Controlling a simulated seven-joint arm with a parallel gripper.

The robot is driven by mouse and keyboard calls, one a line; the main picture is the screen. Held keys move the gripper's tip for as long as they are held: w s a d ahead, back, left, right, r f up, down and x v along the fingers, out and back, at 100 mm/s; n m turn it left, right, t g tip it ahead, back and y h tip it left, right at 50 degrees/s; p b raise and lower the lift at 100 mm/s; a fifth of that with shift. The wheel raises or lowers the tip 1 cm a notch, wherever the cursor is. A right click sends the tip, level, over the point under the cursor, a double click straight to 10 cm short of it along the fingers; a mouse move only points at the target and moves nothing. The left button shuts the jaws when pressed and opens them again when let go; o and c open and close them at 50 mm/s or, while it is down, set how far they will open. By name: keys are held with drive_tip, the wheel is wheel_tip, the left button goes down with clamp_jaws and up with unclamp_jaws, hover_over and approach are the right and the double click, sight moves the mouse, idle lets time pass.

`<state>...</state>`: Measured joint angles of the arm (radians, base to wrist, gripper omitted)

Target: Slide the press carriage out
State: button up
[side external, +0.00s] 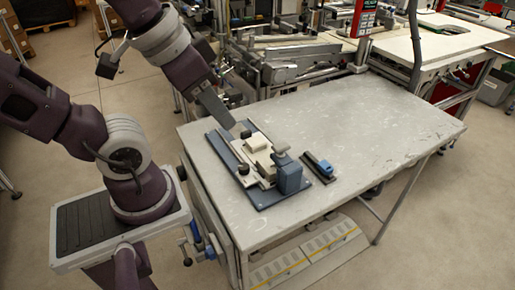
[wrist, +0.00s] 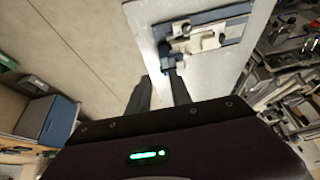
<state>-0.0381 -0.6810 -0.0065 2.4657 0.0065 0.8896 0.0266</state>
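The press fixture sits on the grey table (side external: 380,125), with a blue base plate (side external: 268,199) and a blue upright block (side external: 289,178). A cream carriage-like block (side external: 257,143) lies along its middle, with dark knobs beside it. The fixture's base plate also shows at the top of the wrist view (wrist: 236,13), with the cream parts (wrist: 205,39) on it. My gripper (side external: 229,122) is above the far left end of the fixture, apparently touching nothing. In the wrist view my gripper's two dark fingers (wrist: 161,78) stand apart with nothing between them.
A small black and blue tool (side external: 318,167) lies on the table right of the fixture. The table's right side is clear. Metal machinery (side external: 300,63) stands behind the table. A control box with a red front (side external: 364,18) hangs over the back edge.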

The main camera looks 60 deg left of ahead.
drive_tip(key=shift+o, duration=0.6)
drive_tip(key=w+a+f+g+y, duration=0.1)
drive_tip(key=w+a+g, duration=0.1)
drive_tip(key=w+a, duration=0.3)
drive_tip(key=w, duration=0.3)
drive_tip(key=shift+a+f, duration=0.15)
drive_tip(key=shift+a, duration=0.05)
drive_tip(key=g+h, duration=0.1)
drive_tip(key=g, duration=0.2)
hover_over(246, 131)
wheel_tip(246, 131, down, 19)
drive_tip(key=shift+w+r, duration=0.1)
drive_tip(key=shift+r, duration=0.05)
wheel_tip(246, 131, down, 6)
drive_tip(key=shift+r, duration=0.1)
drive_tip(key=shift+f, duration=0.65)
clamp_jaws()
